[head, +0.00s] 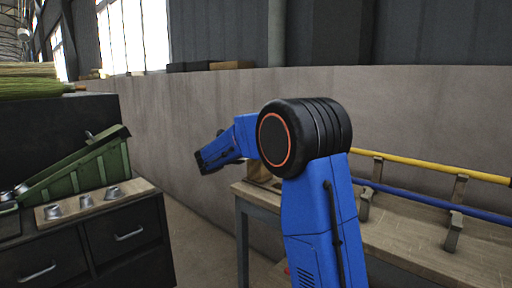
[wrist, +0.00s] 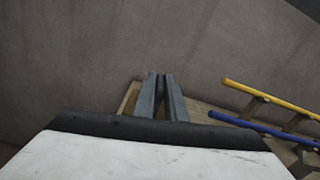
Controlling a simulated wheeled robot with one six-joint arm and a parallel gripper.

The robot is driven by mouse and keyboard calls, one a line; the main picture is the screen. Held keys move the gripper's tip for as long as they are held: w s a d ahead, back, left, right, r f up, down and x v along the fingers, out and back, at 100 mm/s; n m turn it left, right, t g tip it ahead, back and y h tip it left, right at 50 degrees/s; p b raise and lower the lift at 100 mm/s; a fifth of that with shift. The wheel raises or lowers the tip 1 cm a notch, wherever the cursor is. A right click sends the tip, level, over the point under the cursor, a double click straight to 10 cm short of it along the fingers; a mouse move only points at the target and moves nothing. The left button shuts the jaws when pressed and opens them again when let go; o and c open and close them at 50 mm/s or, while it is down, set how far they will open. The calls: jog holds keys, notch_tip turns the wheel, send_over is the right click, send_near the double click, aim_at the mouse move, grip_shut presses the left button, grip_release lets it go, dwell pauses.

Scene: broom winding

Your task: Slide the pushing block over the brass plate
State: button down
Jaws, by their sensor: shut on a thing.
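My gripper (wrist: 161,93) shows in the wrist view as two grey fingers close together, pointing away over the left end of the wooden bench. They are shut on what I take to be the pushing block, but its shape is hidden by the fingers. A pale wooden piece (wrist: 129,98) shows just left of the fingers; I cannot tell whether it touches them. In the head view the gripper is hidden behind my blue arm. I cannot make out the brass plate in either view.
The wooden bench (head: 408,227) carries a yellow pole (head: 430,166) and a blue pole (head: 430,201) on brackets to the right. A concrete wall (head: 190,130) stands close behind. At left are a dark drawer cabinet (head: 125,236), a green bin (head: 85,175) and bundled straw (head: 35,85).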

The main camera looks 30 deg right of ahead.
jog(key=s+d, duration=0.4)
jog(key=s, duration=0.6)
jog(key=s+d, duration=0.3)
jog(key=s, duration=0.8)
jog(key=shift+s+d, duration=0.2)
jog(key=shift+d, duration=0.2)
jog(key=c, duration=1.8)
grip_release()
jog(key=v, duration=1.7)
jog(key=shift+s+a, duration=0.1)
jog(key=shift+a, duration=0.15)
